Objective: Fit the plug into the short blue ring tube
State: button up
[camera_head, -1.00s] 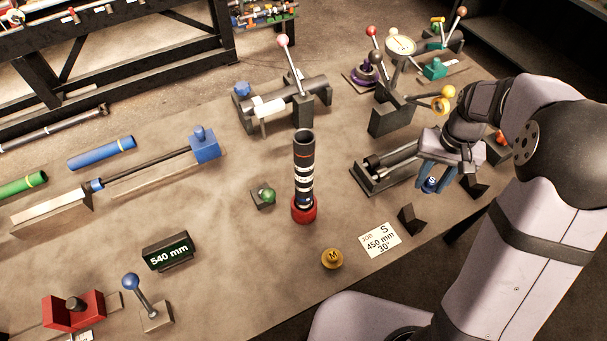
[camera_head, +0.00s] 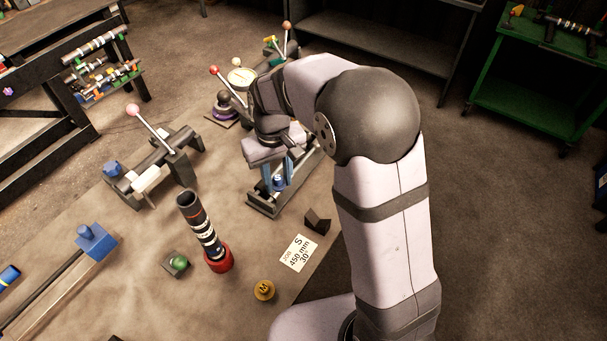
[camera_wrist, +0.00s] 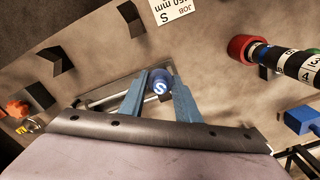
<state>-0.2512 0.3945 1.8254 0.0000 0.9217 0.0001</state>
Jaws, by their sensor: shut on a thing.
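My gripper (camera_head: 279,180) is shut on a blue plug (camera_head: 279,183) marked with a white S. The plug also shows between the blue fingertips in the wrist view (camera_wrist: 160,82). The gripper points down over a grey railed fixture (camera_head: 262,203), with the plug overlapping it in view. A dark tube (camera_head: 204,227) with white bands stands upright in a red cup (camera_head: 219,262), left of the gripper. In the wrist view a bluish band (camera_wrist: 263,72) shows on the tube near the red cup. The tube's open top faces up. The plug is well apart from the tube.
A job card (camera_head: 299,254), a yellow M plug (camera_head: 264,290) and a green plug (camera_head: 177,264) lie near the tube. A black wedge block (camera_head: 317,221) stands right of the card. A lever fixture (camera_head: 155,165) stands behind the tube. Bare bench lies between tube and gripper.

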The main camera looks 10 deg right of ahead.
jog(key=s+a+r+n+p, duration=0.2)
jog(key=a+r+n+p, duration=0.1)
jog(key=a+r, duration=0.65)
jog(key=s+a+r+n+p, duration=0.2)
jog(key=a+r+p, duration=0.1)
jog(key=a+r, duration=0.6)
jog(key=s+d+r+m+p, duration=0.1)
jog(key=s+r+m, duration=0.5)
jog(key=s+m, duration=0.1)
jog(key=shift+p, duration=0.35)
jog(key=shift+f+b, duration=2.1)
jog(key=shift+f, duration=0.75)
jog(key=shift+m+p, duration=0.3)
jog(key=shift+p, duration=0.3)
